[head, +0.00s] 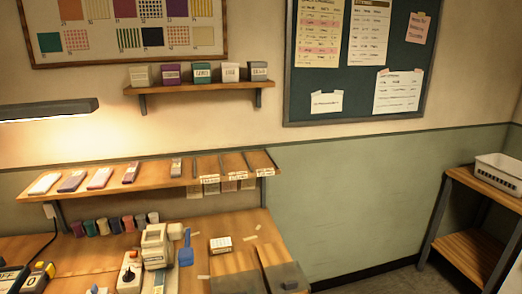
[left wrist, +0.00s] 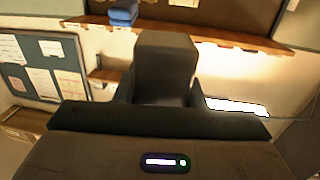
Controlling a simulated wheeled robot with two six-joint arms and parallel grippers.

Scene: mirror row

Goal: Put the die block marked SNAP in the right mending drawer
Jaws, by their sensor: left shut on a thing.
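My left gripper (left wrist: 160,98) shows in the left wrist view, shut on a dark grey-brown block (left wrist: 166,62) that stands up between its fingers. No marking shows on the side of the block facing the camera, so I cannot tell whether it reads SNAP. Neither gripper is in the head view, and my right gripper is in no view. I cannot make out which part of the scene is the right mending drawer.
In the head view, a wooden desk (head: 95,257) bears a cream machine (head: 156,245) with a blue part (head: 186,249) and a small white box (head: 220,244). A narrow shelf (head: 155,174) hangs above it. A side table (head: 465,254) with a white basket (head: 500,170) stands at right.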

